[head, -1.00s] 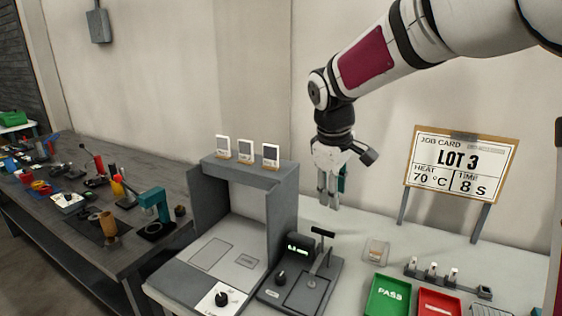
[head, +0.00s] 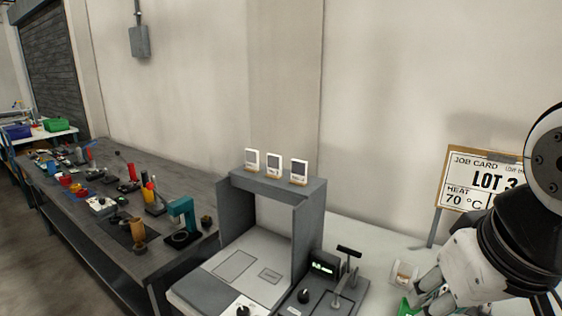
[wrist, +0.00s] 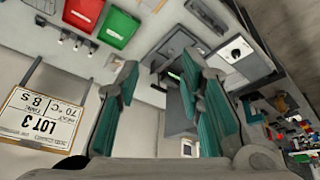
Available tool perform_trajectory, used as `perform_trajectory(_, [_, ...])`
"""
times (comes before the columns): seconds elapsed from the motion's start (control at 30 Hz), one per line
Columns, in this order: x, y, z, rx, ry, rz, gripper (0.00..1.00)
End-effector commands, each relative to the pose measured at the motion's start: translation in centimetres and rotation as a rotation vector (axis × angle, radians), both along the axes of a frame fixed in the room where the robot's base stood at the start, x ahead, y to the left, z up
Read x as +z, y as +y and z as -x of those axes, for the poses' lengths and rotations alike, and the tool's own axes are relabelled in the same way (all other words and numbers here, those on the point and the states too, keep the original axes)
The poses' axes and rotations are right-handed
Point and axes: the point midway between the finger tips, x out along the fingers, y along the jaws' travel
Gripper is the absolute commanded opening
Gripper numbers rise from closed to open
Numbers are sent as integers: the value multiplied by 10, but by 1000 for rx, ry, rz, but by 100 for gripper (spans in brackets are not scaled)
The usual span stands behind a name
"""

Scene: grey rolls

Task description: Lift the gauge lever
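The gauge (wrist: 176,45) shows beyond the fingers; the lever is hard to make out there.
A grey booth (head: 315,215) with three small white cards on top stands left of the gauge. A job card board (head: 470,180) stands at right, partly hidden by my arm. Red (wrist: 119,28) and green trays lie near the gauge. A cluttered dark bench (head: 100,215) is at left.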

Motion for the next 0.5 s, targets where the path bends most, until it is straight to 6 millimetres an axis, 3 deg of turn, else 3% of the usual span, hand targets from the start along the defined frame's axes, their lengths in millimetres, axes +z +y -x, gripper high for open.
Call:
perform_trajectory(0.13, [-7,1,16,-37,-19,-44,32])
perform_trajectory(0.27, [-9,1,15,-19,-18,-38,3])
perform_trajectory(0.37, [-10,0,3,73,-2,19,0])
perform_trajectory(0.5, [-13,-2,-31,315,38,162,0])
